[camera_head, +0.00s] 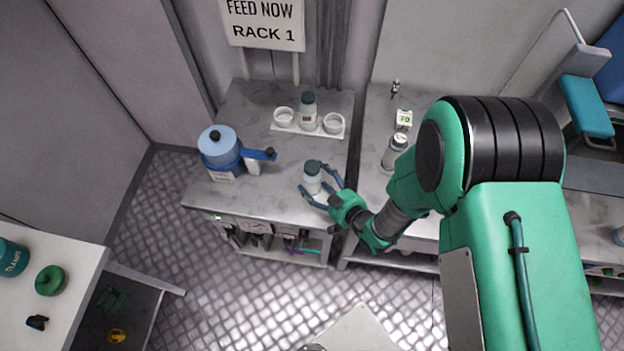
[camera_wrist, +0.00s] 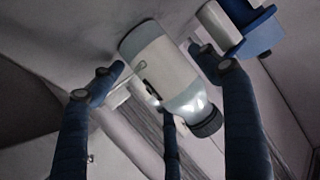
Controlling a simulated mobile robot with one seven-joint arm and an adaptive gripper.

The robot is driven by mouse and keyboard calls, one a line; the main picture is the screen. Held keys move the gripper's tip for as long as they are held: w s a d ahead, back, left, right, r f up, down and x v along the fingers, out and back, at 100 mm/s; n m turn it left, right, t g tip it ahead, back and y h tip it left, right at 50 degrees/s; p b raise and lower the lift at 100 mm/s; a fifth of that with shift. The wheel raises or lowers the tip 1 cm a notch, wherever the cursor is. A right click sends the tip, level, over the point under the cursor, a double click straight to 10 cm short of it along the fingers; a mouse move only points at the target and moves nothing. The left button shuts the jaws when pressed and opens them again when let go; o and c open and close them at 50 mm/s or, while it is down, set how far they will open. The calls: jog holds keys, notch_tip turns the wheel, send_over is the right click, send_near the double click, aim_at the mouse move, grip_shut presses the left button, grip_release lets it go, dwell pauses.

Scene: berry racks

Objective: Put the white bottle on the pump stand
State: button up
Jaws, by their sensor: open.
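A white bottle with a dark cap (camera_head: 312,181) is on the left grey counter near its front right corner, apparently upright. My gripper (camera_head: 322,190) is open, with its fingers spread on both sides of this bottle. In the wrist view the bottle (camera_wrist: 160,58) lies between the open blue fingers (camera_wrist: 165,85), with visible gaps beside it. A blue pump-like device (camera_head: 217,155) with a side arm stands on the same counter to the left. Its white part (camera_head: 252,166) hangs under the arm. I cannot tell which part is the pump stand.
A white holder (camera_head: 288,128) at the counter's back has two round cups and another dark-capped bottle (camera_head: 308,109) between them. A further bottle (camera_head: 393,154) and a small green-white box (camera_head: 403,120) stand on the right counter. A sign (camera_head: 262,24) reads "FEED NOW RACK 1".

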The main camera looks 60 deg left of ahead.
aim_at(319, 177)
dwell(0.4)
jog(key=c, duration=1.4)
jog(key=shift+r, duration=0.15)
jog(key=shift+r, duration=0.45)
jog(key=r, duration=0.1)
jog(key=r+p, duration=0.1)
jog(key=shift+s+d+r, duration=0.1)
jog(key=shift+d+r, duration=0.2)
jog(key=shift+d, duration=0.05)
jog(key=s+d, duration=0.2)
jog(key=d, duration=0.2)
jog(key=s+d, duration=0.2)
jog(key=d, duration=0.3)
jog(key=s+d+r, duration=0.1)
jog(key=s+d, duration=0.1)
jog(key=d, duration=0.3)
jog(key=shift+s+r+p, duration=0.1)
jog(key=shift+s+p, duration=0.1)
jog(key=shift+p, duration=0.2)
